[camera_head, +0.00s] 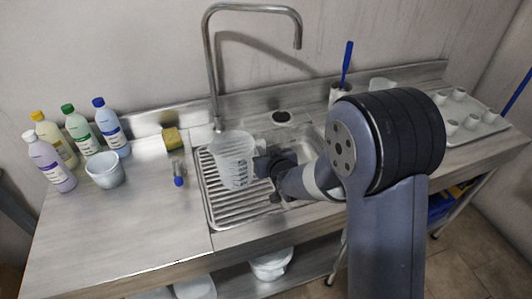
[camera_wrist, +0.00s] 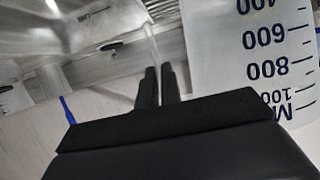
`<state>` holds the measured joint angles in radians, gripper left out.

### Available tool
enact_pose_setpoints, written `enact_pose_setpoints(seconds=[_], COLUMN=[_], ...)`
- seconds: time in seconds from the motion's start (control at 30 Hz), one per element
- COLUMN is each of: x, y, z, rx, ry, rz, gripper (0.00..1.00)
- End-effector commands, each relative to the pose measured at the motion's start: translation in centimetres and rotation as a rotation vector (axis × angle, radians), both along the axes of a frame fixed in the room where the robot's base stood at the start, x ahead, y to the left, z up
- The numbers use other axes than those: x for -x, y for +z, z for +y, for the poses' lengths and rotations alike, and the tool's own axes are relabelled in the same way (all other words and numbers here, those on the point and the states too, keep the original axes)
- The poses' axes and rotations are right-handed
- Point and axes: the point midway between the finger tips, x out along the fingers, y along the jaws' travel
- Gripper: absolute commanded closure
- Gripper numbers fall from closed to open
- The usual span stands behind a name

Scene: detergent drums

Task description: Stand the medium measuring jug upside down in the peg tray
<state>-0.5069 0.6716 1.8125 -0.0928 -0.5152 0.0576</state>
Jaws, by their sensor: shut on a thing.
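The clear measuring jug (camera_head: 235,158) is upright, wide rim up, over the ribbed drainboard in the head view; I cannot tell whether it touches it. Its blue scale and an M show in the wrist view (camera_wrist: 262,50), inverted in that picture. My gripper (camera_head: 262,163) is at the jug's right side, shut on it, apparently by the handle. In the wrist view the two fingers (camera_wrist: 158,86) are close together beside the jug wall; the gripped part is mostly hidden. A pale tray (camera_head: 490,131) with several short white upright pieces, apparently pegs, lies at the far right.
The drainboard (camera_head: 222,213) adjoins the sink, partly behind my arm. A tall tap (camera_head: 210,70) stands behind the jug. Several bottles (camera_head: 78,130), a pale tub (camera_head: 105,170), a sponge (camera_head: 171,138) and a blue-tipped brush (camera_head: 178,180) are left. A blue-handled brush (camera_head: 347,62) stands behind the sink.

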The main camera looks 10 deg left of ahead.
Motion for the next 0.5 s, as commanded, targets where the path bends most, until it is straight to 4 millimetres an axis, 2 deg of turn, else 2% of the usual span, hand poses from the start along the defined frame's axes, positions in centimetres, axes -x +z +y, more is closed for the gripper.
enact_pose_setpoints(seconds=[0.5], x=[-0.03], y=[-0.69], z=[0.02], rx=[-0.002], ry=[0.0], rz=[-0.001], gripper=[1.0])
